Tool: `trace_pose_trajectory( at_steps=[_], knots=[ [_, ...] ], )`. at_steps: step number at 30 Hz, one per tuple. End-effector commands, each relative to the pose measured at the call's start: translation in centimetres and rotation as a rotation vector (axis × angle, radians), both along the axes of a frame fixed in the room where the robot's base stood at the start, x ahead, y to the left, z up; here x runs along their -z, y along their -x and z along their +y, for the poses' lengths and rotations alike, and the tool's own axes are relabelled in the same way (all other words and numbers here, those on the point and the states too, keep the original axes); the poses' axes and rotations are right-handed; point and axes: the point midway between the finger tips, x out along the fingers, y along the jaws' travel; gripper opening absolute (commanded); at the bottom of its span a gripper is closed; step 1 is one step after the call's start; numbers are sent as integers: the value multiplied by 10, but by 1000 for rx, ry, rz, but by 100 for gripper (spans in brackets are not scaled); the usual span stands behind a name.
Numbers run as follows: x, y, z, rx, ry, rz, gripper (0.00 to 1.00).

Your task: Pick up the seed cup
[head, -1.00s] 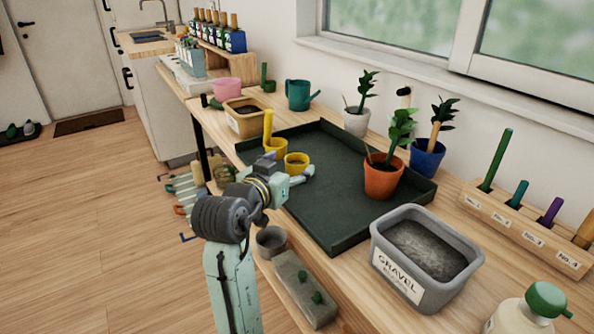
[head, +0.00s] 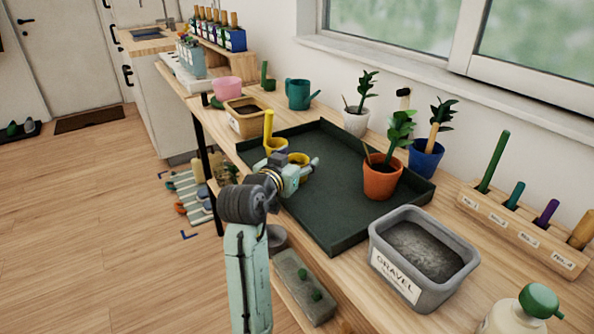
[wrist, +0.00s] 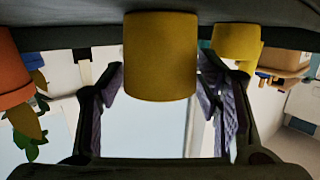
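The seed cup appears to be the small yellow cup (head: 299,159) on the dark green tray (head: 345,230); my gripper partly hides it in the head view. In the wrist view, which is upside down, the plain yellow cup (wrist: 160,55) fills the middle, between my two fingers. My gripper (head: 306,170) is open, with one finger on each side of the cup. The fingers show gaps to the cup's sides. A second yellow cup (head: 276,146) with a tall yellow upright part stands just behind it and also shows in the wrist view (wrist: 237,42).
An orange plant pot (head: 381,183) stands on the tray to the right. A grey gravel tub (head: 424,290) sits at the front right. A tan soil box (head: 246,124) and a teal watering can (head: 299,94) stand behind. The tray's middle is clear.

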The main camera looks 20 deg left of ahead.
Motion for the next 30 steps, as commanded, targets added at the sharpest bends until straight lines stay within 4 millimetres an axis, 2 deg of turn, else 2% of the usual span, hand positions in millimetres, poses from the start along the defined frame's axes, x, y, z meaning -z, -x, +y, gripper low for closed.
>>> trace_pose_trajectory(
  at_steps=[2,19,30],
  knots=[
    [0,0,0,0,0,0,51],
    [0,0,0,0,0,0,13],
    [-5,0,0,0,-2,-2,12]
  ],
)
